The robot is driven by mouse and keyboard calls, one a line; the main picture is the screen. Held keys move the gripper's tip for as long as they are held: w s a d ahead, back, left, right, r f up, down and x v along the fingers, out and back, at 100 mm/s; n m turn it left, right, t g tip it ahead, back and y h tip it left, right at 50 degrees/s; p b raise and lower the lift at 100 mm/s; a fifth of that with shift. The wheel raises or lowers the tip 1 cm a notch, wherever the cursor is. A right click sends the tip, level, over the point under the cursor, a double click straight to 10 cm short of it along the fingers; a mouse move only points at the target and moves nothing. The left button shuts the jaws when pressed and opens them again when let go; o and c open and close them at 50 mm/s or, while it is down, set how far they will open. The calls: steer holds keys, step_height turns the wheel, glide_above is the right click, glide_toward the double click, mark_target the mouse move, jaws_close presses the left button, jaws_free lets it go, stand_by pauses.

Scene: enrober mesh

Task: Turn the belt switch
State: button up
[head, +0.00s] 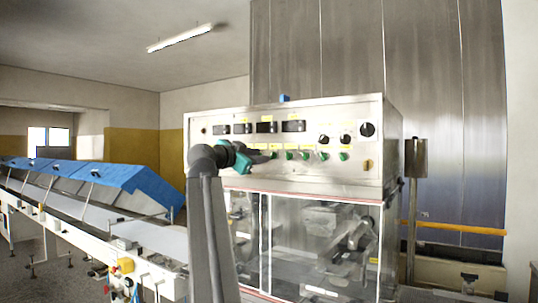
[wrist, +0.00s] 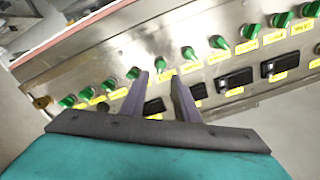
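The control panel (head: 215,150) of the enrober carries a row of green knob switches (head: 305,155), each with a yellow label too small to read. I cannot tell which one is the belt switch. In the wrist view the row runs slantwise, and one green knob (wrist: 161,62) appears just beyond and between my fingertips. My gripper (head: 271,155) is at the left part of the panel front. Its two fingers (wrist: 159,77) stand apart with nothing held between them. I cannot tell whether they touch the panel. My arm and gripper hide the panel's lower left part.
Black displays (head: 266,127) and black knobs (head: 367,129) sit above the green row. A clear-windowed cabinet (head: 310,245) is below the panel. A conveyor (head: 150,237) with blue covers (head: 110,178) runs off to the left. Neighbouring green knobs (wrist: 189,53) stand close beside the fingers.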

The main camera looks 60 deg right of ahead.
mark_target(271, 155)
steer(key=shift+d+p, duration=0.6)
steer(key=shift+d, duration=2.85)
jaws_close()
